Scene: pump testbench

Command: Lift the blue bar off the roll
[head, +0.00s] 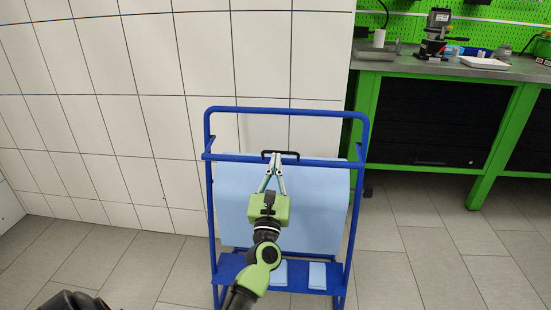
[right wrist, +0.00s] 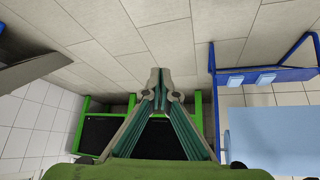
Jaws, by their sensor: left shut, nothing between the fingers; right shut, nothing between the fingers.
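The blue bar (head: 229,157) lies across the blue rack, over the top of the light blue roll (head: 316,205). A black handle (head: 292,153) stands at the middle of the bar. My left gripper (head: 276,157) is shut and empty, its fingertips overlapping the handle and bar in the head view. I cannot tell whether they touch. The gripper hides part of the roll. My right gripper (right wrist: 160,73) is shut and empty in the right wrist view, apart from the rack. The roll also shows there (right wrist: 272,132), upside down, at the right.
The blue rack frame (head: 288,111) stands before a white tiled wall (head: 90,120). Light blue packs (head: 317,275) lie on its lower shelf. A green workbench (head: 365,115) with a drill press (head: 436,35) stands at the back right. The floor right of the rack is clear.

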